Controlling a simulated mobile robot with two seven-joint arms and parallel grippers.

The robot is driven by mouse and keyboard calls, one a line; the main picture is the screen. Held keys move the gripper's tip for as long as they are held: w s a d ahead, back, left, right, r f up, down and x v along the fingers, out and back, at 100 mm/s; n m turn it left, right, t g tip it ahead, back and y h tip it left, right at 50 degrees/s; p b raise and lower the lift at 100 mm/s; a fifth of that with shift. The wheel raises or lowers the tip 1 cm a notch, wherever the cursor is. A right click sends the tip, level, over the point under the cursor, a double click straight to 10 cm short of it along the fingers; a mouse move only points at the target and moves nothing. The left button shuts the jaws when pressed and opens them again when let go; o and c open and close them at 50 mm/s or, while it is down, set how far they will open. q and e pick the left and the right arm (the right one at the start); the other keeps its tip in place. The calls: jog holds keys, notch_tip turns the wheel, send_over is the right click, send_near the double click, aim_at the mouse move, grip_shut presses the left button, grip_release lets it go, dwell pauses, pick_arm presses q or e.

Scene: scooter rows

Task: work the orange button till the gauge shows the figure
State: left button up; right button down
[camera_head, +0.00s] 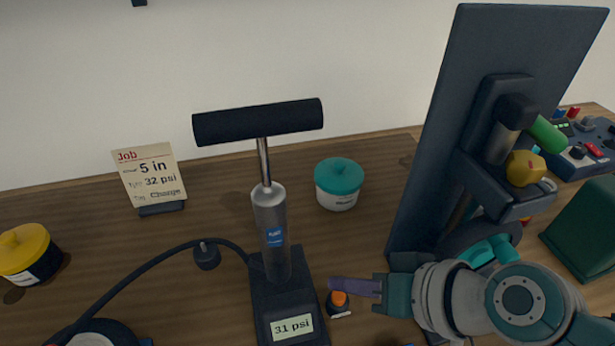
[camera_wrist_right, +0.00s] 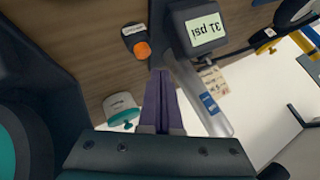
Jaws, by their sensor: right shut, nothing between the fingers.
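The orange button (camera_head: 339,298) sits on a small dark block beside the pump's base. It also shows in the right wrist view (camera_wrist_right: 142,49). The gauge (camera_head: 292,326) on the pump's base reads 31 psi, and it shows upside down in the wrist view (camera_wrist_right: 204,29). The job card (camera_head: 150,176) at the back left reads 5 in, 32 psi and a word like Charge. My right gripper (camera_head: 332,284) is shut and empty, its purple fingertips close by the button. In the wrist view a small gap shows between the tips and the button. My left gripper is out of view.
The upright pump (camera_head: 272,220) with its black handle (camera_head: 258,121) stands left of my right gripper. A teal-lidded jar (camera_head: 339,184) stands behind. A yellow-lidded jar (camera_head: 25,255) is at far left. A tall dark panel (camera_head: 450,100) rises at right. A black hose (camera_head: 130,278) curves leftward.

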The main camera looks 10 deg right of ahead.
notch_tip(320, 180, up, 4)
jog(key=p, duration=0.3)
jog(key=shift+s+r, duration=0.1)
dwell(0.3)
jog(key=s+d+r+n+g+h, duration=0.2)
jog(key=s+d+r+h, duration=0.1)
jog(key=s+r, duration=0.3)
jog(key=s+d+r+n+g+h, duration=0.15)
jog(key=s+d+r, duration=0.25)
jog(key=s, duration=0.4)
notch_tip(320, 180, up, 30)
jog(key=s+p, duration=0.1)
jog(key=p, duration=2.8)
jog(key=shift+d+h, duration=0.3)
jog(key=shift+h, duration=0.15)
